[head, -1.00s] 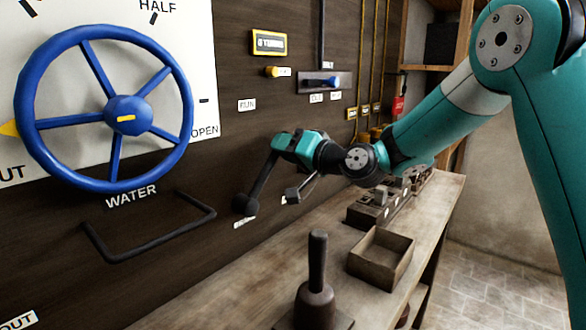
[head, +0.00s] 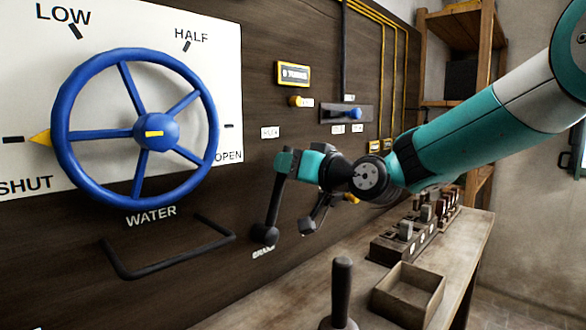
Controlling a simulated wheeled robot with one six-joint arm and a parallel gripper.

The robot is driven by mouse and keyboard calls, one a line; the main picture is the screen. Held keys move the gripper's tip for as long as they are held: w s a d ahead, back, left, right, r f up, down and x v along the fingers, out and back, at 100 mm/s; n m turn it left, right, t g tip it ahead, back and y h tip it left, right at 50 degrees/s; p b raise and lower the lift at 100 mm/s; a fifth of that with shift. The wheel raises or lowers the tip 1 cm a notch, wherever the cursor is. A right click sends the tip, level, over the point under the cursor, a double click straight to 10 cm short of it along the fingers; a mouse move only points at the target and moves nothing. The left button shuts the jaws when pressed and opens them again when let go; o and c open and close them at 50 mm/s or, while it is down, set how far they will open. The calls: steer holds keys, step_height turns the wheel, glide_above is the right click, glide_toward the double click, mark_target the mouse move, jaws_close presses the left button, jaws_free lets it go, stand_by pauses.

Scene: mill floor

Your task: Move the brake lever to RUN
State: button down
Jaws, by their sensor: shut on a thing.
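The brake lever (head: 273,205) is a dark bar on the brown wall panel. Its round pivot (head: 264,234) sits above a partly readable label, and the bar stands steeply, leaning a little right. The white RUN label (head: 270,132) is just above and left of the lever's upper end. My gripper (head: 287,163) is shut on the upper end of the lever, reaching in from the right. The gripper's body hides the grip in part. A small grey-tipped dark part (head: 308,225) shows below my wrist; I cannot tell what it belongs to.
A blue handwheel (head: 140,133) marked WATER is at left, its yellow pointer near SHUT. A black bar handle (head: 165,264) juts out below it. A bench (head: 455,255) below my arm bears an open box (head: 410,293), a dark upright handle (head: 341,290) and several blocks.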

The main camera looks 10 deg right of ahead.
steer(key=shift+s+a, duration=0.1)
steer(key=c, duration=0.8)
jaws_free()
steer(key=shift+s+d, duration=0.35)
steer(key=shift+d, duration=0.05)
steer(key=b+v, duration=0.3)
steer(key=v, duration=1.3)
steer(key=shift+s+b, duration=0.25)
steer(key=shift+b, duration=0.1)
